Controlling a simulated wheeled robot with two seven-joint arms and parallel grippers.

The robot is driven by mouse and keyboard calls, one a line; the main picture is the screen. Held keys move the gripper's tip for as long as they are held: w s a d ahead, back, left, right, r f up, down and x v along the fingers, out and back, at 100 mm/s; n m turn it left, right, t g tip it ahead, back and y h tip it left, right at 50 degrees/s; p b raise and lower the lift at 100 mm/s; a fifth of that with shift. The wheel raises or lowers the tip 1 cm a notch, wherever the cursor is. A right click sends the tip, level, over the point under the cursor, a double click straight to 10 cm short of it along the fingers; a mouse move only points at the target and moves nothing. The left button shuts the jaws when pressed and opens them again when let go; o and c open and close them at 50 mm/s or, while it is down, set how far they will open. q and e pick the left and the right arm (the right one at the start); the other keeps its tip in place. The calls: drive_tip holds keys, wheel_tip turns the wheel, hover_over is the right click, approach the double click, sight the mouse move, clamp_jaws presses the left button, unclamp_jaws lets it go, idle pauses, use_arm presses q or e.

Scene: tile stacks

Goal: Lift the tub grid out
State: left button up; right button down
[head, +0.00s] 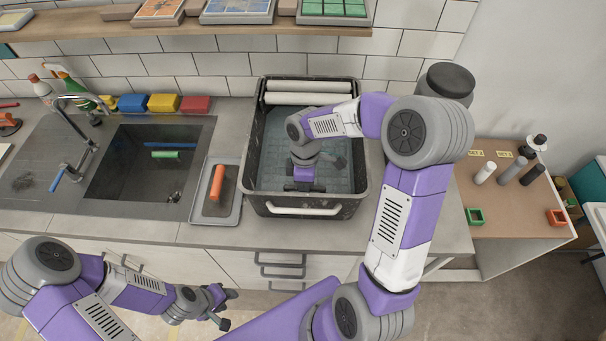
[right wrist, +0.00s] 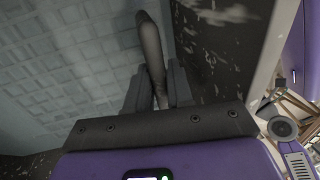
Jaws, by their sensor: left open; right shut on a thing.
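The black tub (head: 350,207) stands on the counter with a pale handle on its front wall. The tub grid (head: 265,155), a blue-grey panel of squares, lies inside it. It fills the left of the right wrist view (right wrist: 60,60). My right arm reaches down into the tub and hides part of the grid. My right gripper (right wrist: 153,88) is shut on a dark grey bar (right wrist: 150,45) at the grid; how the bar joins the grid is unclear. My left gripper (head: 222,308) is open and empty, low in front of the cabinets.
Two white rollers (head: 308,92) lie across the tub's back. A tray (head: 205,216) with an orange roller (head: 217,182) sits left of the tub. The sink (head: 110,190) is further left. A wooden side table (head: 510,215) stands at the right.

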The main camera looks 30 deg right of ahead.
drive_tip(key=shift+r, duration=0.2)
drive_tip(key=r+b, duration=0.1)
drive_tip(key=b, duration=0.2)
drive_tip(key=shift+w+r, duration=0.1)
drive_tip(key=shift+r, duration=0.55)
drive_tip(key=shift+r+p, duration=5.5)
drive_tip(key=shift+r, duration=2.55)
drive_tip(key=s+a+b, duration=0.1)
drive_tip(key=s+a, duration=0.2)
drive_tip(key=s, duration=0.2)
drive_tip(key=shift+b, duration=0.35)
drive_tip(key=shift+s+a+f, duration=0.1)
drive_tip(key=shift+s, duration=0.05)
